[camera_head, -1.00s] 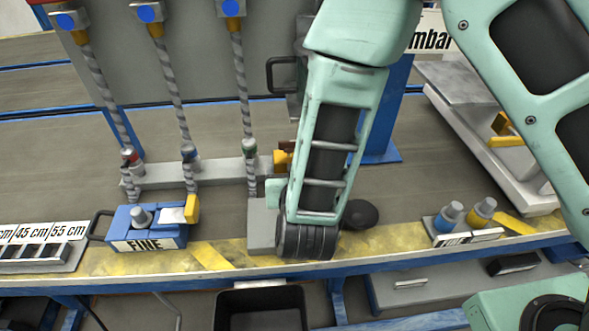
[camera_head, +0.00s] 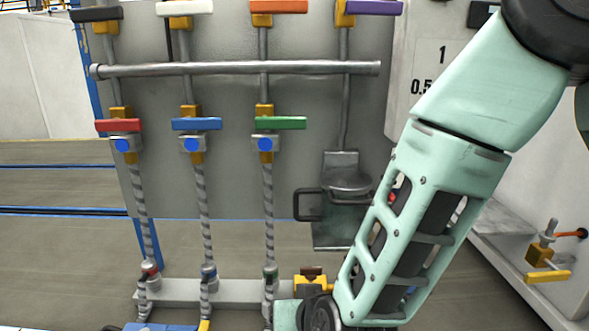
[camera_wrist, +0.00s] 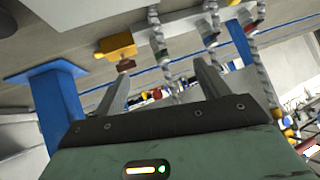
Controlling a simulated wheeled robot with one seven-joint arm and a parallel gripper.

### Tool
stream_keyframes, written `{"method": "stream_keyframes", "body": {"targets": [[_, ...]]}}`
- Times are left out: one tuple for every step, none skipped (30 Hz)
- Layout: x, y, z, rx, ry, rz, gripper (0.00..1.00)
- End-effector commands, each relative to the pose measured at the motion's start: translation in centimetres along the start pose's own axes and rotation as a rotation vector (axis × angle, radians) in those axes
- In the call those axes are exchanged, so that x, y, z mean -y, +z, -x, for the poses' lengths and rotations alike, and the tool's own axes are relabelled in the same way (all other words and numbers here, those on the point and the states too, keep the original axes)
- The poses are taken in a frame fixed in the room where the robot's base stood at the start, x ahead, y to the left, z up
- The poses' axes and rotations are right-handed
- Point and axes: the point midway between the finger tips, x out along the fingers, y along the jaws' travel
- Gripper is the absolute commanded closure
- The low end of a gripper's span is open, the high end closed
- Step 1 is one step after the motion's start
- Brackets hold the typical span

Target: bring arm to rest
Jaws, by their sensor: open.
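My mint-green arm comes down from the upper right of the head view to a dark joint near the bottom edge. My gripper is not visible in the head view. In the wrist view my gripper (camera_wrist: 162,84) is open, with its two grey fingers apart and nothing between them. Beyond the fingers are twisted grey hoses and a yellow valve-like part (camera_wrist: 115,45), apart from the fingers.
A grey panel (camera_head: 320,105) carries coloured handles, including a red one (camera_head: 118,125) and a green one (camera_head: 279,123). Hoses run down to a grey bar (camera_head: 237,290). A blue post (camera_wrist: 57,110) stands left in the wrist view. A pale cabinet (camera_head: 510,215) stands right of my arm.

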Motion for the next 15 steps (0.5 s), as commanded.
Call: {"method": "stream_keyframes", "body": {"targets": [[0.6, -0.2, 1.3, 0.055, -0.047, 0.014, 0.25], [0.9, -0.1, 2.1, 0.095, -0.073, 0.028, 0.25], [1.3, 0.2, 3.2, 0.148, -0.104, 0.049, 0.25], [1.4, 0.5, 4.1, 0.189, -0.125, 0.066, 0.25], [1.5, 0.8, 5.0, 0.229, -0.142, 0.084, 0.25], [1.5, 1.2, 6.3, 0.283, -0.162, 0.112, 0.25], [1.4, 1.5, 7.3, 0.323, -0.174, 0.135, 0.25], [1.1, 1.9, 8.4, 0.364, -0.182, 0.158, 0.25], [0.7, 2.3, 9.8, 0.416, -0.189, 0.191, 0.25], [0.4, 2.7, 10.8, 0.454, -0.191, 0.214, 0.25], [-0.1, 3.1, 11.8, 0.491, -0.189, 0.237, 0.25], [-0.7, 3.5, 13.1, 0.536, -0.185, 0.267, 0.25], [-1.2, 3.9, 14.0, 0.569, -0.179, 0.289, 0.25], [-1.8, 4.2, 14.8, 0.6, -0.172, 0.309, 0.25], [-2.5, 4.5, 16.0, 0.638, -0.16, 0.334, 0.25]]}}
